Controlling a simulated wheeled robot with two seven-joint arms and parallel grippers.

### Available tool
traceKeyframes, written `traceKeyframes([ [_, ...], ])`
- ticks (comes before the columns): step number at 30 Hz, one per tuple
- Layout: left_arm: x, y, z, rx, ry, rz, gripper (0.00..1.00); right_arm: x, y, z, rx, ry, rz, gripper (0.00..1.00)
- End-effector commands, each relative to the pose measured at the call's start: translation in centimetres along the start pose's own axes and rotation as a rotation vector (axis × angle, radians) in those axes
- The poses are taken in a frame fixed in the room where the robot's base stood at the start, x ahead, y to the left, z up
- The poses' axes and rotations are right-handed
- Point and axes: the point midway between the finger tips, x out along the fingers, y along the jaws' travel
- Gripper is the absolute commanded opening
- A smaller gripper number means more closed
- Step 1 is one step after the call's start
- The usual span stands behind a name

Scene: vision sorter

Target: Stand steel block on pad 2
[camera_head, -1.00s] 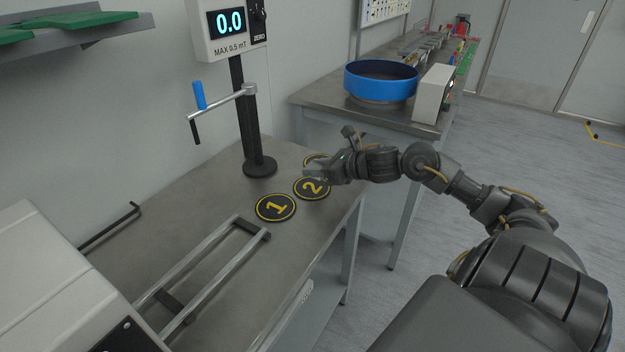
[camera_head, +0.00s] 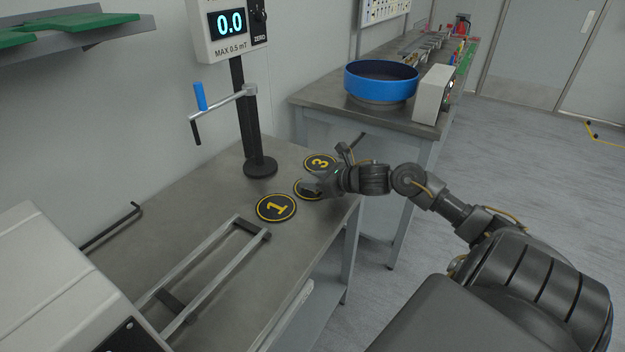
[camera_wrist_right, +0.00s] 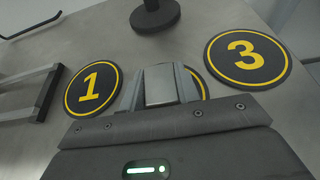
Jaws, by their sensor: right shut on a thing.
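Pad 2 (camera_head: 303,190) is a round black pad with a yellow ring, between pad 1 (camera_head: 276,208) and pad 3 (camera_head: 319,162); my right gripper hides most of it. My right gripper (camera_head: 313,183) is over pad 2. In the right wrist view, the gripper (camera_wrist_right: 163,88) is shut on the steel block (camera_wrist_right: 161,87), a shiny grey piece between its fingers. Part of pad 2's yellow rim (camera_wrist_right: 201,85) shows beside the fingers. I cannot tell whether the block touches the pad. My left gripper is not in view.
A black post (camera_head: 259,168) with a crank handle (camera_head: 200,97) and a 0.0 display (camera_head: 229,23) stands behind the pads. Metal rails (camera_head: 205,262) lie front left. A blue bowl (camera_head: 381,82) is on the other bench.

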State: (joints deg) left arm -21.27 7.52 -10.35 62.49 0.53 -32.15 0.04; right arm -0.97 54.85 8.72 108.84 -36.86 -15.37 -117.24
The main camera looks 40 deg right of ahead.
Motion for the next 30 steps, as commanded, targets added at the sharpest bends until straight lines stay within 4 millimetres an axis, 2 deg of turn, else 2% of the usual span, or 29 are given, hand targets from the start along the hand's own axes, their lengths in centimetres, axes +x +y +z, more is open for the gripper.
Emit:
traceKeyframes([
  [6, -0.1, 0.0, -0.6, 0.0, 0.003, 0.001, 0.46, 0.1, 0.0, 0.0, -0.001, -0.003, 0.0, 0.0],
  [7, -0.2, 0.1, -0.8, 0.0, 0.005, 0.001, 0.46, 0.1, 0.0, -0.2, 0.0, 0.0, 0.0, 0.33],
  [12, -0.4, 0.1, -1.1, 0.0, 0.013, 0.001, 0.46, 0.1, 0.0, -0.1, 0.0, 0.0, 0.0, 0.54],
  [23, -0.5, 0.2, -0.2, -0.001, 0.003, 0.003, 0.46, 0.0, 0.0, 0.1, 0.0, 0.0, 0.0, 0.54],
  [25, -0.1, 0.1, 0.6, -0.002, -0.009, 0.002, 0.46, -0.1, 0.0, 0.3, 0.0, 0.0, 0.0, 0.54],
  [30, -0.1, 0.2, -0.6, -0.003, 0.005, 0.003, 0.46, -2.6, 0.0, -0.2, -0.005, 0.007, 0.0, 0.54],
])
